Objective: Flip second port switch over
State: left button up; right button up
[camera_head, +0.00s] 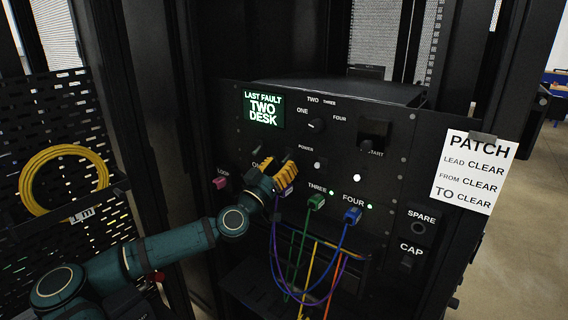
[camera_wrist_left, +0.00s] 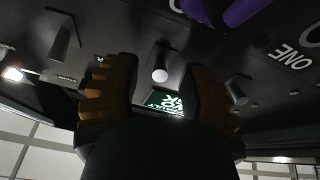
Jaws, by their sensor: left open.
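The rack unit's black front panel (camera_head: 345,175) carries toggle switches above its labelled ports. My left gripper (camera_head: 270,172), with ribbed yellow fingers, is close to the panel above the second port, and hides that port's label. In the left wrist view the open gripper (camera_wrist_left: 155,95) has a short switch lever (camera_wrist_left: 161,62) in the gap between its fingers, apparently the second port's; contact cannot be told. Another lever (camera_wrist_left: 238,90) is beside the right finger, near the ONE label, and a third (camera_wrist_left: 62,40) is at left. A purple plug (camera_head: 287,191) sits just below my fingers. My right gripper is not seen.
A green plug (camera_head: 316,202) and a blue plug (camera_head: 352,215) sit in ports three and four, with cables hanging below. A pink loop plug (camera_head: 222,183) is at left. The screen (camera_head: 263,108) reads LAST FAULT TWO DESK. A white PATCH sheet (camera_head: 468,172) hangs at right.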

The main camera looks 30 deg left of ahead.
pick_arm(q)
jog(key=shift+w+r, duration=0.3)
jog(key=shift+w, duration=0.35)
jog(key=shift+c, duration=0.5)
grip_shut()
